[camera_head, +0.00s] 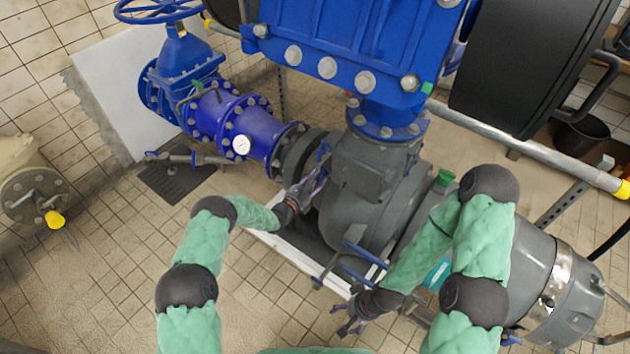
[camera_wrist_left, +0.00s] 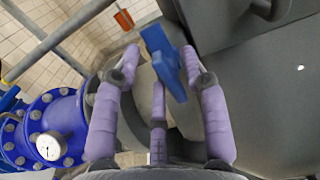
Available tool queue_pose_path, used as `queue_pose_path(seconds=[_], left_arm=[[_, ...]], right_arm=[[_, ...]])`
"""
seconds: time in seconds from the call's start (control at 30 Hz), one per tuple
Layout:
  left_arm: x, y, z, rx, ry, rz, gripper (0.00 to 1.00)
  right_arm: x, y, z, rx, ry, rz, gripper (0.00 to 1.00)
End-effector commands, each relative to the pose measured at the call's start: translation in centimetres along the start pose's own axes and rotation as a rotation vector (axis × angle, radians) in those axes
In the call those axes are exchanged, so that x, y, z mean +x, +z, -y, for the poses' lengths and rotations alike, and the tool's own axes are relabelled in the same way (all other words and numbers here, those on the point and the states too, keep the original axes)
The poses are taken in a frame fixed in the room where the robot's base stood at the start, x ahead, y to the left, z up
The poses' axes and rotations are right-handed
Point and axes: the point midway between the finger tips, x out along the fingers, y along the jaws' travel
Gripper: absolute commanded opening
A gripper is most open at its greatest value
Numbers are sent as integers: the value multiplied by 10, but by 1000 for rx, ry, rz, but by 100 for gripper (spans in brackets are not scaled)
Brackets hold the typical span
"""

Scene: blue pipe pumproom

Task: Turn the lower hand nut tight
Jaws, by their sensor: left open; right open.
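A blue winged hand nut (camera_wrist_left: 163,62) shows in the left wrist view, on the side of the grey pump housing (camera_head: 372,190). It also shows in the head view (camera_head: 322,152), just above my left gripper's fingertips. I cannot tell whether it is the lower of several nuts. My left gripper (camera_head: 314,182) is open, its purple fingers spread on either side of the nut in the left wrist view (camera_wrist_left: 160,65); contact is unclear. My right gripper (camera_head: 348,322) is open and empty, low in the head view, below the blue bars.
Blue bars (camera_head: 364,254) stand by the pump's front, close to my right gripper. A blue pipe with a gauge (camera_head: 242,145) lies left of the pump. A blue handwheel (camera_head: 158,10) is at the top left. The tiled floor (camera_head: 110,235) at left is clear.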

Motion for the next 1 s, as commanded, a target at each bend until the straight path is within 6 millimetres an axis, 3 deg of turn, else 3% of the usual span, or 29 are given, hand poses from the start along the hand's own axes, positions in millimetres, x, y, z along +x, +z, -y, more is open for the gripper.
queue_pose_path(seconds=[0.2,0.33,0.37,1.0], left_arm=[[0,0,0,0,0,0,41],[0,0,0,0,0,0,4],[0,0,0,0,-1,0,0],[1,1,3,51,-5,2,0]], right_arm=[[0,0,0,0,0,0,79],[0,0,0,0,0,0,79],[0,0,0,0,0,0,79],[-1,0,0,0,0,0,79]])
